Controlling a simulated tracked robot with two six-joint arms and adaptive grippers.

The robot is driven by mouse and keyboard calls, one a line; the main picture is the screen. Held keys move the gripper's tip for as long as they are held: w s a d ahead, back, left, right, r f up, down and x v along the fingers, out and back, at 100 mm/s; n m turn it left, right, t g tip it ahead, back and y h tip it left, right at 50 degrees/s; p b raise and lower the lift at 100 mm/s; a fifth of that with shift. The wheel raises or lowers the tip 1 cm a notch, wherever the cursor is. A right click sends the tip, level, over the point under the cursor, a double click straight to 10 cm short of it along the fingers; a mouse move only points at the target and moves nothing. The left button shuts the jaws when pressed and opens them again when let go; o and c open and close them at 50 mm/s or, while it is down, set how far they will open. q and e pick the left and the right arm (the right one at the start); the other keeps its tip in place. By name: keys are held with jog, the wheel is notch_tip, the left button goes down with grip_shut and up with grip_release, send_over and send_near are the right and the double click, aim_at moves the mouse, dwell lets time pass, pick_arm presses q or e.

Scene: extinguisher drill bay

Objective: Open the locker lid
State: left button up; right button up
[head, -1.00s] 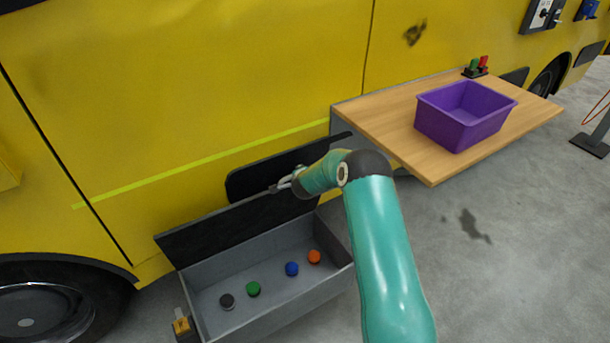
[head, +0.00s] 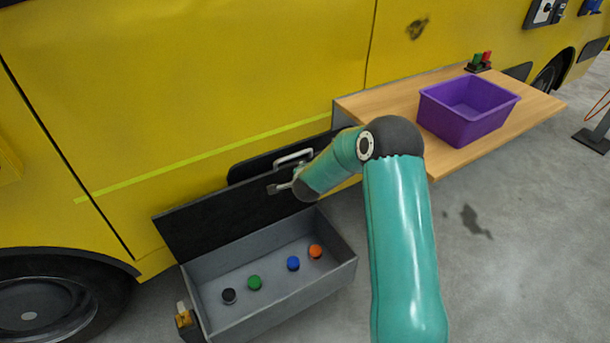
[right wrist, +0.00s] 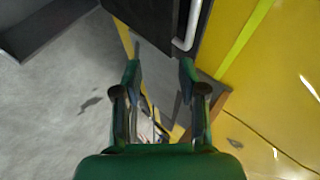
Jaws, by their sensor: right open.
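The locker is a low grey box (head: 315,283) on the floor against the yellow vehicle, and its inside is visible. Its black lid (head: 205,222) stands raised along the vehicle side. A pale handle (head: 293,158) shows above the lid's upper edge; it also shows in the right wrist view (right wrist: 191,24), beside a black panel. My right gripper (head: 279,187) is at the lid's upper edge, just below the handle. In the right wrist view its two fingers (right wrist: 161,68) are apart with nothing held between them. My left gripper is not in view.
Black, green, blue and orange round items (head: 293,263) lie in the locker. A wooden shelf (head: 370,108) with a purple bin (head: 462,125) juts out at the right, close to my right arm. A yellow-topped block (head: 184,319) is at the locker's left end.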

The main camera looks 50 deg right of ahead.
jog(key=shift+v, duration=1.15)
